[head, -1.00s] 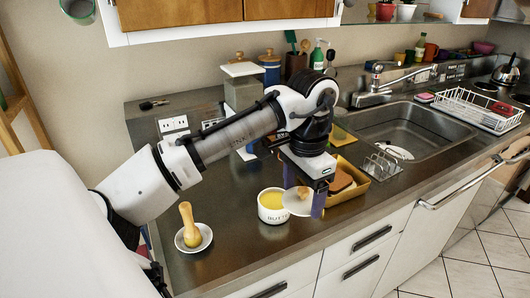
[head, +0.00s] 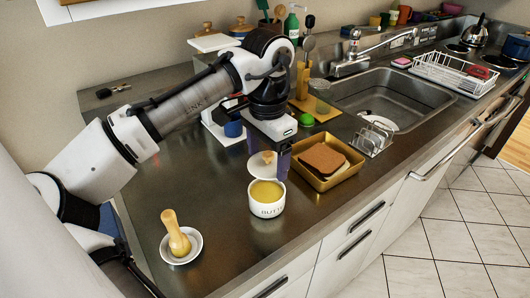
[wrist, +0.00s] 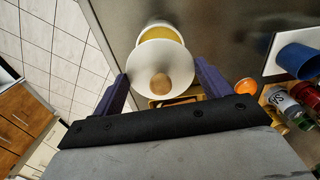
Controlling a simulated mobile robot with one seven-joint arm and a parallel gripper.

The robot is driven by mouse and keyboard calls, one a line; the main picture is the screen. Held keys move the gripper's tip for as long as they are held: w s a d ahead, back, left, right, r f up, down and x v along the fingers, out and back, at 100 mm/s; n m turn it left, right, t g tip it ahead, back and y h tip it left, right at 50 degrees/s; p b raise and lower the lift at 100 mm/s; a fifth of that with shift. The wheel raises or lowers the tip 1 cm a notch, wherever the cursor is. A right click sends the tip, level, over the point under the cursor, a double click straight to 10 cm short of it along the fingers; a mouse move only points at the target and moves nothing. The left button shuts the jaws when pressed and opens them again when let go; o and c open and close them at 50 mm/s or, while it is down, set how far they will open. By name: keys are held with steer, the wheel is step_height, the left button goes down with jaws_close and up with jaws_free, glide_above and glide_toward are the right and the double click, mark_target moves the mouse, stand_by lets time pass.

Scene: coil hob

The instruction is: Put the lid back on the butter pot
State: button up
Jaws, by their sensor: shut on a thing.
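The white butter pot (head: 267,208), full of yellow butter, stands open and upright on the dark counter. My gripper (head: 270,168) is shut on the lid (head: 256,166), a pale disc with a wooden knob (head: 267,157). The lid is held tilted, just behind the pot in the head view. In the wrist view the lid (wrist: 150,62) lies between my two fingers (wrist: 162,85) and overlaps part of the pot (wrist: 160,30). I cannot tell whether the lid touches the rim.
A golden tray with bread (head: 318,182) stands close to the pot's right. A small saucer holding a wooden-handled item (head: 180,245) stands at the left front. A toast rack (head: 372,140) and the sink (head: 390,95) lie further right.

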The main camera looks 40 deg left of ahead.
step_height(320, 180, down, 4)
steer(key=b, duration=0.4)
steer(key=shift+f, duration=0.95)
steer(key=shift+s+p, duration=0.1)
steer(key=shift+p, duration=0.35)
stand_by(0.5)
steer(key=shift+f+p, duration=0.25)
steer(key=shift+p, duration=0.25)
stand_by(1.3)
steer(key=o, duration=1)
steer(key=shift+r, duration=0.15)
steer(key=shift+r+p, duration=3.35)
steer(key=shift+r, duration=0.1)
